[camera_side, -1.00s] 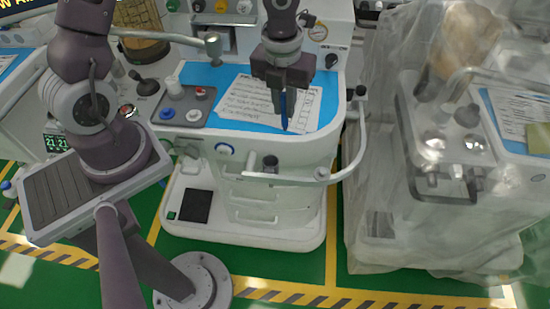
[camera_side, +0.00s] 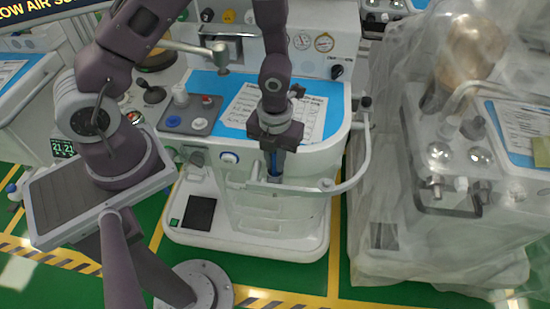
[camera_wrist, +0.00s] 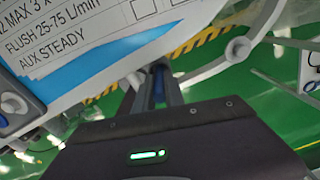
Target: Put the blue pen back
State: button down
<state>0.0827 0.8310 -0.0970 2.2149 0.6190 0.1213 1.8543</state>
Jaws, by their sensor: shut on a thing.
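My gripper (camera_side: 272,152) points down at the front edge of the cart and is shut on the blue pen (camera_side: 273,164). The pen is upright between the fingers. In the wrist view the blue pen (camera_wrist: 159,83) shows between the two grey fingers. A small dark holder (camera_side: 275,179) sits on the front rail, right below the pen. The pen's lower end is at or just over the holder's mouth; I cannot tell whether it is inside.
A white checklist sheet (camera_side: 312,112) lies on the blue cart top (camera_side: 336,98). A curved white rail (camera_side: 362,160) runs around the front. A control panel (camera_side: 192,116) with knobs is at left. A plastic-draped cart (camera_side: 440,220) stands at right.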

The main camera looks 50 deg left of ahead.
jog(key=c, duration=1.4)
grip_release()
jog(key=shift+r, duration=0.2)
notch_tip(320, 180, up, 11)
jog(key=shift+r, duration=0.2)
jog(key=s+a+r+n+t, duration=0.1)
jog(key=s+r+n, duration=0.5)
jog(key=n, duration=0.9)
jog(key=s+a+r+n+t, duration=0.2)
jog(key=s+r+n+t, duration=0.2)
jog(key=r+n, duration=0.9)
jog(key=s+n, duration=0.2)
jog(key=s, duration=0.1)
jog(key=shift+s+a+t, duration=0.25)
jog(key=shift+a+t, duration=0.05)
